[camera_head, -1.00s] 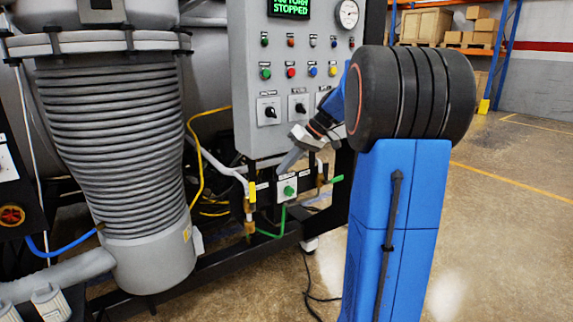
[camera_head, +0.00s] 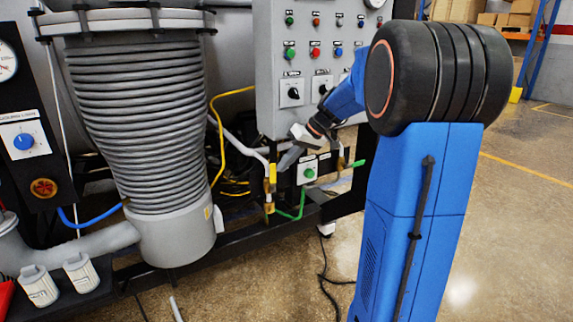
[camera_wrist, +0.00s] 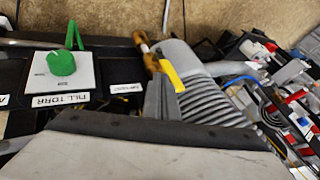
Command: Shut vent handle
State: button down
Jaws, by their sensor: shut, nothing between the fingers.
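A brass valve with a yellow handle (camera_head: 273,172) stands on the furnace frame, below and left of the grey control box. The yellow handle also shows in the wrist view (camera_wrist: 171,75), beside the brass valve body (camera_wrist: 147,52). A second valve to the right has a green handle (camera_head: 358,163) that sticks out sideways. I cannot read which valve is labelled vent. My gripper (camera_head: 287,158) is shut and empty, just right of the yellow handle. In the wrist view its grey fingers (camera_wrist: 160,98) are close to the handle and overlap it; contact cannot be told.
A white plate with a green knob (camera_head: 309,173), labelled "FILL TORR" in the wrist view, sits between the two valves. The grey control box (camera_head: 275,100) hangs above. The ribbed bellows (camera_head: 140,110) stands left. White and yellow hoses pass nearby. Open floor lies in front.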

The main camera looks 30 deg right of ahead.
aim_at(273, 167)
jog(key=shift+a, duration=0.1)
jog(key=shift+a+r+n+h, duration=0.25)
jog(key=shift+a+h, duration=0.6)
jog(key=shift+h, duration=0.05)
jog(key=shift+a+r+n+h, duration=0.2)
jog(key=shift+a+n+h, duration=0.05)
jog(key=shift+a+h, duration=0.65)
jog(key=a+f+n+h, duration=0.2)
jog(key=a+f+h, duration=0.2)
jog(key=a+h, duration=0.4)
jog(key=h, duration=0.2)
jog(key=shift+a+h, duration=0.15)
jog(key=shift+h, duration=0.15)
jog(key=shift+f, duration=0.1)
jog(key=shift+d+f, duration=0.3)
jog(key=shift+d, duration=0.45)
jog(key=shift+r, duration=0.1)
